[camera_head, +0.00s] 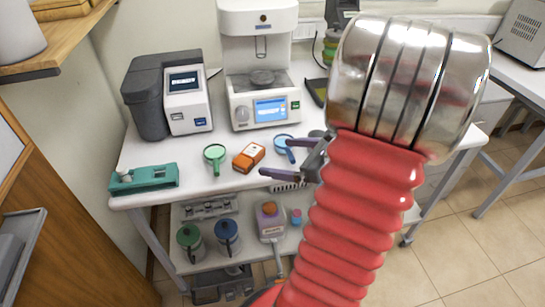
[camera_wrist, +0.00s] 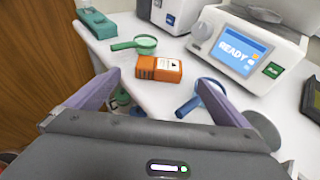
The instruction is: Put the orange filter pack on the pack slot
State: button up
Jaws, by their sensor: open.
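The orange filter pack (camera_head: 249,157) lies flat on the white bench, between a green-rimmed round strainer on its left and a blue-rimmed one on its right. In the wrist view the pack (camera_wrist: 159,68) lies ahead, between the lines of my two fingers, with a pale label on its side. My gripper (camera_head: 273,158) is open and empty, with purple fingers apart, to the right of the pack in the head view. In the wrist view my gripper (camera_wrist: 161,80) points at the pack, apart from it. I cannot tell which place is the pack slot.
The green strainer (camera_head: 215,157) and blue strainer (camera_head: 284,146) lie close to the pack. A teal fixture (camera_head: 145,179) sits at the bench's left front. A white machine with a lit screen (camera_head: 271,108) and a grey analyser (camera_head: 187,105) stand behind. A lower shelf holds jugs.

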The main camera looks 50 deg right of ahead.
jog(key=shift+s+r, duration=0.1)
dwell(0.7)
jog(key=a+r+n+g+y, duration=0.3)
jog(key=a+n+g, duration=0.5)
jog(key=a+n, duration=1.2)
jog(key=s+a+r+n+h, duration=0.4)
jog(key=a+r+n+h, duration=0.1)
jog(key=a+n, duration=0.6)
jog(key=shift+a+r+n+h, duration=0.3)
jog(key=shift+r+n, duration=0.55)
jog(key=shift+n, duration=0.55)
jog(key=shift+c, duration=0.4)
